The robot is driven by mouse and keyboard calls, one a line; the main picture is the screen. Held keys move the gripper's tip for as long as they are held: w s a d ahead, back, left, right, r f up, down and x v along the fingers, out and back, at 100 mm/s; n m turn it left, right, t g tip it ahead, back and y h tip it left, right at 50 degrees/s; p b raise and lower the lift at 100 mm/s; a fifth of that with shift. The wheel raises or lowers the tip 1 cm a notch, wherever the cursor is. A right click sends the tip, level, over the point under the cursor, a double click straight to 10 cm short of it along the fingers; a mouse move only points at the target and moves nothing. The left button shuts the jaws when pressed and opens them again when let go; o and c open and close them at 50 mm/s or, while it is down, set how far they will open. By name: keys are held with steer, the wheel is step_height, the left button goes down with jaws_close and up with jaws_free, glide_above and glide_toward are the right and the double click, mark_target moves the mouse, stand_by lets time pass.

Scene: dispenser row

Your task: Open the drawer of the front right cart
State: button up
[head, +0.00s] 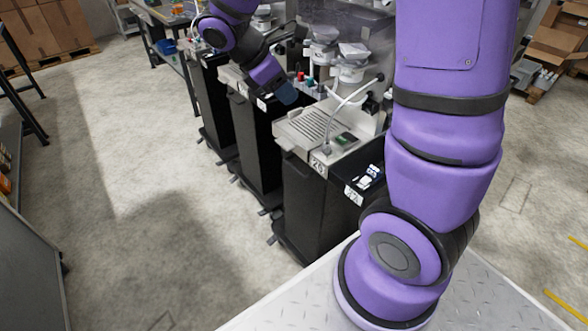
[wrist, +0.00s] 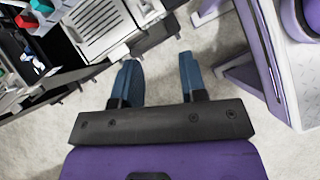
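Several black carts stand in a row in the head view. The nearest cart (head: 305,205) has a grey top with a slotted drip tray and a label that looks like 20. A label that looks like 32 shows just to its right, partly behind my arm. I cannot make out a drawer front or handle clearly. My gripper (head: 287,93) is above the row, near the middle cart (head: 258,140). In the wrist view my gripper (wrist: 158,68) has its two blue fingers spread apart with only floor between them. A slotted tray (wrist: 95,25) lies just beyond them.
Colored caps (wrist: 28,20) and a dark compartment with white items (wrist: 38,65) are at the wrist view's left. Dispensers (head: 350,65) stand on the carts. A table (head: 172,20) is at the back. The floor (head: 150,190) left of the carts is clear.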

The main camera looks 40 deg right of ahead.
steer(key=w+f+n+h, duration=0.3)
steer(key=w+f+n, duration=0.15)
steer(key=f, duration=0.35)
steer(key=w+f+n+h, duration=0.2)
steer(key=w+f+n, duration=0.1)
steer(key=f+n, duration=0.4)
steer(key=n+t+h, duration=0.3)
steer(key=n+h, duration=0.1)
steer(key=n, duration=0.7)
glide_toward(293, 169)
steer(key=d, duration=0.3)
steer(key=d+f, duration=0.1)
steer(key=d, duration=0.3)
steer(key=d+f, duration=0.1)
steer(key=d, duration=0.2)
steer(key=shift+w+d+f, duration=0.1)
steer(key=shift+w+d, duration=0.15)
steer(key=shift+c, duration=0.5)
jaws_close()
